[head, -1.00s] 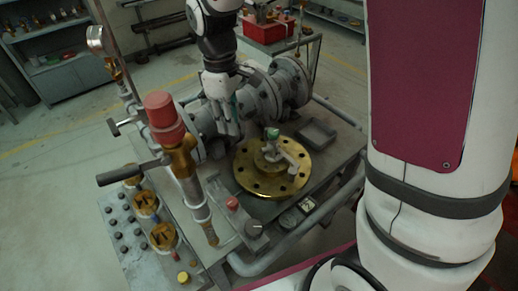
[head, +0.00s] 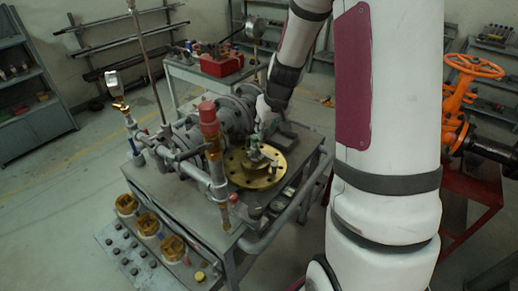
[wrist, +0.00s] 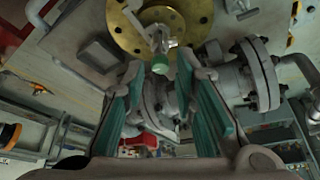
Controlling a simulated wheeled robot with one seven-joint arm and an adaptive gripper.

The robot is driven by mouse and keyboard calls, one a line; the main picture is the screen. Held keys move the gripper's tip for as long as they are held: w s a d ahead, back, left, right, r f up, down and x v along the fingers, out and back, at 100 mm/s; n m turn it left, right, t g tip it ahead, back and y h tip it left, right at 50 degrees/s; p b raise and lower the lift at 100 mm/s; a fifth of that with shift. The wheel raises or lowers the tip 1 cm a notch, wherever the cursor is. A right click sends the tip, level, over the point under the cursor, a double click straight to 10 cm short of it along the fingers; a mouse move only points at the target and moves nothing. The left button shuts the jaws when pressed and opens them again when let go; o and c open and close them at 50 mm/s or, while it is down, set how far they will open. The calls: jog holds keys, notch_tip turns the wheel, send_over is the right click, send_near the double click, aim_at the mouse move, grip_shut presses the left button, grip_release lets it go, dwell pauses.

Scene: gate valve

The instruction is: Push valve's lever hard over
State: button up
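A brass flange (head: 256,180) with bolt holes lies flat on the grey workbench. A grey lever (wrist: 158,38) with a green end stands over it; in the head view the lever (head: 255,157) is small and partly unclear. My gripper (head: 262,128) is just behind the lever, above the far edge of the flange. In the wrist view my gripper (wrist: 160,75) is open, its green-padded fingers spread apart. The green end of the lever appears between the fingertips; I cannot tell whether they touch it. Nothing is held.
Grey flanged pipework (head: 235,112) stands left of and behind the brass flange. A red-capped upright pipe (head: 209,125) stands at its left. A grey tray (wrist: 102,54) lies beside the flange. An orange handwheel (head: 474,68) is at the far right. A red bin (head: 220,64) stands behind on another bench.

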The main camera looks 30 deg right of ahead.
aim_at(259, 149)
jog(key=x, duration=1.1)
jog(key=shift+f+p, duration=0.35)
jog(key=shift+f, duration=0.05)
grip_shut()
jog(key=shift+w, duration=0.1)
